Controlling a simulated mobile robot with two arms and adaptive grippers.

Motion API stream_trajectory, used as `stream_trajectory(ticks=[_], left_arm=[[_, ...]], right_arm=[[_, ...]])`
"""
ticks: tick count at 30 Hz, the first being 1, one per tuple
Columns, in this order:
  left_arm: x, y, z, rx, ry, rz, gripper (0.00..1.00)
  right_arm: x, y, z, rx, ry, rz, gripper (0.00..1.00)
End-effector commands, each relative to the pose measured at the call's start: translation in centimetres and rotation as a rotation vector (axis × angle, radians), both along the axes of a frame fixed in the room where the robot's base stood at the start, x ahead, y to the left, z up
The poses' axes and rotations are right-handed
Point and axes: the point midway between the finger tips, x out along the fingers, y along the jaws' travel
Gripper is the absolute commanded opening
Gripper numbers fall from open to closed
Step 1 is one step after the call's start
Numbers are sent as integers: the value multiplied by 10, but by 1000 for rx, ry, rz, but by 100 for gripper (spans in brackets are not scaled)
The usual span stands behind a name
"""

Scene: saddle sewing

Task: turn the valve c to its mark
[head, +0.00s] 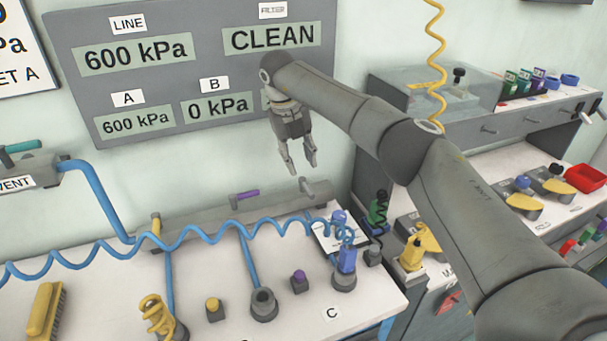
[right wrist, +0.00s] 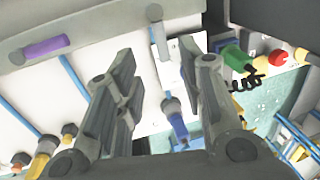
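A grey pipe manifold (head: 215,218) runs along the wall at the back of the bench. A grey lever (head: 316,188) at its right end, above the column labelled C (head: 332,313), appears to be valve c. It also shows in the right wrist view (right wrist: 157,35), top centre. Its mark cannot be made out. My right gripper (head: 301,168) is open and empty, pointing down, just above and left of this lever in the head view. In the right wrist view the lever appears between the fingers (right wrist: 157,65). My left gripper is not in view.
Other valve levers are purple (head: 245,194) and yellow (head: 156,232). A coiled blue hose (head: 200,232) crosses the bench to a blue plug (head: 347,262) in the C socket. The wall panel (head: 200,62) reads A 600, B 0; my arm hides its C reading.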

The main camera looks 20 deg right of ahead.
Motion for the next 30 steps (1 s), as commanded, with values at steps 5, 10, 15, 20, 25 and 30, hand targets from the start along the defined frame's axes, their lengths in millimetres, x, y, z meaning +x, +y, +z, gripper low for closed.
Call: stream_trajectory(ticks=[5,10,15,20,25,30], left_arm=[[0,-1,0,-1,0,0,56],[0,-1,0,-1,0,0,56],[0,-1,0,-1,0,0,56],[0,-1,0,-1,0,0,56],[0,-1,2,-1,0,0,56],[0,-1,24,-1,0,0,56]], right_arm=[[1,5,26,-1,-1,-1,36],[0,7,35,-1,0,-1,36],[0,7,35,-1,0,0,36],[0,7,35,-1,0,0,36],[0,7,37,0,0,0,36],[0,7,59,0,-1,-1,36]])
